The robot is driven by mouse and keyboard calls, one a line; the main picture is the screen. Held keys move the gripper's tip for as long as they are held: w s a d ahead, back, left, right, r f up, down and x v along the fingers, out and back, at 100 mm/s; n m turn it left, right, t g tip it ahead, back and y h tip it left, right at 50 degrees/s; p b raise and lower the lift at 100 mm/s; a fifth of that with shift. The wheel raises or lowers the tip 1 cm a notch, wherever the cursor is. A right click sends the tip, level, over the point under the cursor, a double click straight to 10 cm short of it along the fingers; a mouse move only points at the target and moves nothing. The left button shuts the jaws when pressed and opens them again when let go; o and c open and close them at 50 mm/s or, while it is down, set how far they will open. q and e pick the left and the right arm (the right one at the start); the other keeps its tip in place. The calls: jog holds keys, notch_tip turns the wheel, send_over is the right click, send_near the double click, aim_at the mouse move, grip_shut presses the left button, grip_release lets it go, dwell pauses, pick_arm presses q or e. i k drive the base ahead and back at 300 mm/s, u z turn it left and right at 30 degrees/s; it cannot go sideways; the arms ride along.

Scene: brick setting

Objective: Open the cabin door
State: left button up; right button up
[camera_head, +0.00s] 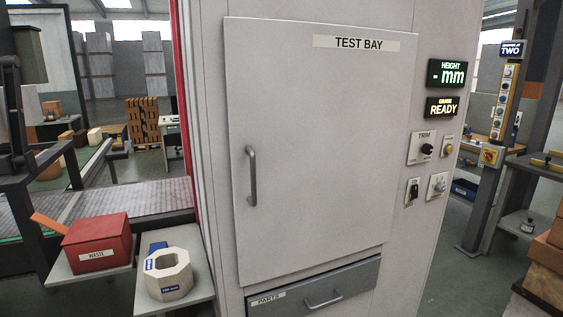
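The cabin door (318,160) is the large pale grey panel labelled TEST BAY on the front of the light cabinet. It looks shut; a small gap at its edge cannot be told from here. A vertical grey bar handle (251,176) is fixed near its left edge, and no gripper touches it. Neither my left nor my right gripper shows in the head view.
A grey PARTS drawer (350,287) sits below the door. Displays and a trim knob (427,149) are on the cabinet's right. At the lower left, shelves hold a red WASTE box (97,238) and a pale octagonal ring (168,287). The space before the door looks clear.

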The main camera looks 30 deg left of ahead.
aim_at(318, 114)
jog(key=i, duration=0.45)
jog(key=u, duration=0.9)
